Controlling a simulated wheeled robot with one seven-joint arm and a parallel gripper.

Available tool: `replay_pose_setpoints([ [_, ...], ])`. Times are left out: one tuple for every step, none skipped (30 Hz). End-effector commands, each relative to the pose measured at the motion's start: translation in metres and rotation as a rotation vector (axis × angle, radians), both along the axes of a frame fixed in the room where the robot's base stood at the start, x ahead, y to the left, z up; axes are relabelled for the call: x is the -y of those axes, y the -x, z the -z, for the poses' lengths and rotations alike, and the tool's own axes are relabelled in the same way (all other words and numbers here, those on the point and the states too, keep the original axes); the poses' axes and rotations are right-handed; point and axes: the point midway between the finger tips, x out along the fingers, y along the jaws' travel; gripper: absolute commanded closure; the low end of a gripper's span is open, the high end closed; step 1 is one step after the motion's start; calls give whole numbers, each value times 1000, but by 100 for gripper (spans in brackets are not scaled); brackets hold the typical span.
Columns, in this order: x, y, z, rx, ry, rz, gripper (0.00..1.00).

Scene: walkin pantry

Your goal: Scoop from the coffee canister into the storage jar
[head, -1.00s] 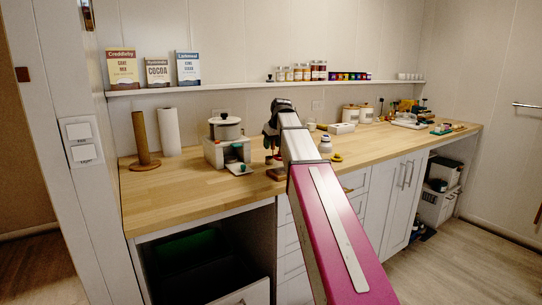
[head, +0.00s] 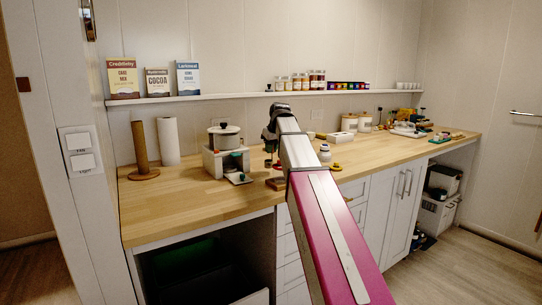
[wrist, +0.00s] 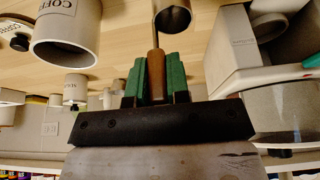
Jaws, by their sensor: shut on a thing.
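My gripper (wrist: 157,82) is shut on the wooden handle of a metal scoop (wrist: 172,16). In the head view my gripper (head: 269,160) is over the counter, just right of the white riser. The white coffee canister (wrist: 66,48), lettered COFFEE, is left of the scoop in the upside-down wrist view, apart from it. I cannot tell for certain which vessel is the storage jar.
A paper roll (head: 168,141) and wooden post (head: 141,147) stand left. A white jar (head: 325,153) stands right of my arm. The front left counter is clear.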

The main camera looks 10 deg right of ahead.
Motion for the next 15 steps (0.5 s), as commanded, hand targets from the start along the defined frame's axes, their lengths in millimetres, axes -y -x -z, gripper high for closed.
replay_pose_setpoints([
  [0,-2,-12,3,0,0,100],
  [0,-2,-17,2,0,0,100],
  [0,-2,-24,2,0,0,100],
  [0,-2,-30,2,0,0,100],
  [0,-2,-36,3,0,0,100],
  [0,-2,-43,2,0,-1,100],
  [0,-2,-47,2,0,0,100],
  [0,-1,-52,1,0,0,100],
  [0,-1,-57,2,0,-1,100],
  [0,-1,-61,2,0,-1,100],
  [0,-2,-64,2,0,0,100],
  [2,-2,-68,1,0,0,100],
  [4,-3,-71,1,0,0,100],
  [7,-5,-73,0,1,1,100],
  [12,-7,-76,0,0,2,100],
])
